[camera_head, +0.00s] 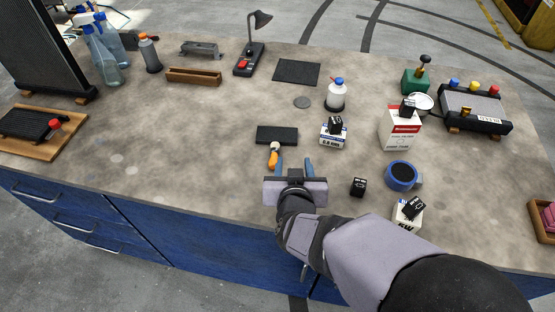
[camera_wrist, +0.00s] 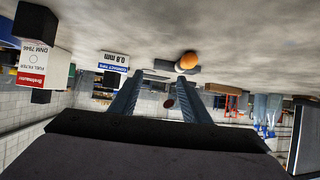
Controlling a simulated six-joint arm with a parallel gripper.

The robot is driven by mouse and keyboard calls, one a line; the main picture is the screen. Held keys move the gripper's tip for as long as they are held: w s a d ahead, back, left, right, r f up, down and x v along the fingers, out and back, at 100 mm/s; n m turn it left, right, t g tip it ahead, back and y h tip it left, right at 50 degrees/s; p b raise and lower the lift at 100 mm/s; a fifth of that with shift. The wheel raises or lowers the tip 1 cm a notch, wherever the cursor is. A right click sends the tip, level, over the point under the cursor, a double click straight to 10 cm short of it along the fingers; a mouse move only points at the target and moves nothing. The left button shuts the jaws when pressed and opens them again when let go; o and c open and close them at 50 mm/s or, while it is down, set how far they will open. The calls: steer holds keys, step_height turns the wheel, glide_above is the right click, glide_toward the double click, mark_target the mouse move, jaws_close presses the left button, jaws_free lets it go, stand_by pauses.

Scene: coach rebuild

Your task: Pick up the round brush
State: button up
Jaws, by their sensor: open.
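What looks like the round brush (camera_head: 273,154), with an orange body and a pale upper end, stands close to the left finger of my gripper (camera_head: 290,167). In the wrist view its orange round end (camera_wrist: 187,61) shows just beyond the tip of the right-hand finger. My gripper (camera_wrist: 161,80) is open, with its two blue-grey fingers apart and nothing seen between them. I cannot tell whether the finger touches the brush. Its lower part is partly hidden by the finger.
A black flat block (camera_head: 277,135) lies just behind the brush. A small black box (camera_head: 358,187) and a blue round canister (camera_head: 401,175) stand to the right. A white labelled box (camera_head: 333,136) stands behind right. The worktop left of my gripper is clear.

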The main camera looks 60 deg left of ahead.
mark_target(274, 159)
steer(key=shift+t+y, duration=0.5)
steer(key=s+a, duration=0.1)
steer(key=s+a+f, duration=0.1)
steer(key=s, duration=0.1)
steer(key=s+f, duration=0.1)
steer(key=shift+s+a+b, duration=0.35)
steer(key=shift+s+a, duration=0.05)
steer(key=shift+p+x, duration=1.15)
steer(key=shift+x, duration=2.5)
steer(key=shift+w+d, duration=0.15)
jaws_close()
